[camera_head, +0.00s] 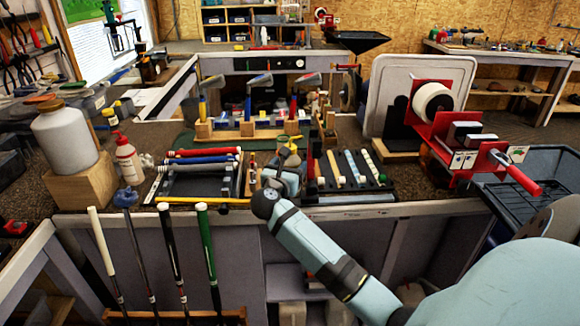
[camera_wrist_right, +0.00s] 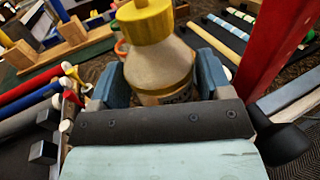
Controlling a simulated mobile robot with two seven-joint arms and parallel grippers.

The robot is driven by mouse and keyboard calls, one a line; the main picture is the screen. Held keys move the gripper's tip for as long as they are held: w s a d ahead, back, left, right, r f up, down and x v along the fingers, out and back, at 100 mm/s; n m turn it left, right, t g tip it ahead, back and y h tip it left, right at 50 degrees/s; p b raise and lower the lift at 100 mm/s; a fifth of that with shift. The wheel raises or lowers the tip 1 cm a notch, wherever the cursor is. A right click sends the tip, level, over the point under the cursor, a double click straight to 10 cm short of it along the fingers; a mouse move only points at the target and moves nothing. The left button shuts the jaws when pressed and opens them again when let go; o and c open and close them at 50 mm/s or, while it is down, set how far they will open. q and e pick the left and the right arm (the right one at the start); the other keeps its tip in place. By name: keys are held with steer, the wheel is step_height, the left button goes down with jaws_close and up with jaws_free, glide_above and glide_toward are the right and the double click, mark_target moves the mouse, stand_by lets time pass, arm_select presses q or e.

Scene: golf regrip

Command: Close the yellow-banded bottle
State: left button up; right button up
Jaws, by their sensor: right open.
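In the right wrist view, a bottle with a beige conical shoulder (camera_wrist_right: 160,66) and a yellow band low on its body stands between the fingers of my right gripper (camera_wrist_right: 160,75). A yellow piece (camera_wrist_right: 146,20) sits on its top; I cannot tell how tightly. The blue-grey fingers are open, one on each side of the bottle; contact is not clear. In the head view my right gripper (camera_head: 284,170) is over the middle of the bench, and its hand mostly hides the bottle. My left gripper is out of view.
Racks of grips lie left (camera_head: 198,172) and right (camera_head: 350,168) of my right gripper. A red clamp machine (camera_head: 465,145) stands at the right. A big white jug (camera_head: 66,135) on a wooden block stands at the left. Several clubs stand at the front edge.

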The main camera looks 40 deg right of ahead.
steer(key=b+v, duration=0.1)
steer(key=v, duration=1)
steer(key=shift+a, duration=0.15)
steer(key=shift+s+f, duration=0.1)
steer(key=s+a+f+n+t+y, duration=0.35)
steer(key=a+n+t+y, duration=0.4)
steer(key=n, duration=0.85)
steer(key=s+a+f+n+t+y, duration=0.35)
steer(key=a+n+t+y, duration=0.35)
steer(key=n, duration=0.9)
steer(key=s+a+f+n+g+y, duration=0.2)
steer(key=s+a+f+n+g, duration=0.2)
steer(key=f+n, duration=0.5)
steer(key=s+a+f+n+g+y, duration=0.2)
steer(key=s+a+f+n+g, duration=0.2)
steer(key=s+f+n+g, duration=0.4)
steer(key=s+f+n, duration=0.2)
steer(key=s+f, duration=0.1)
steer(key=shift+s+y, duration=0.25)
steer(key=shift+y, duration=0.1)
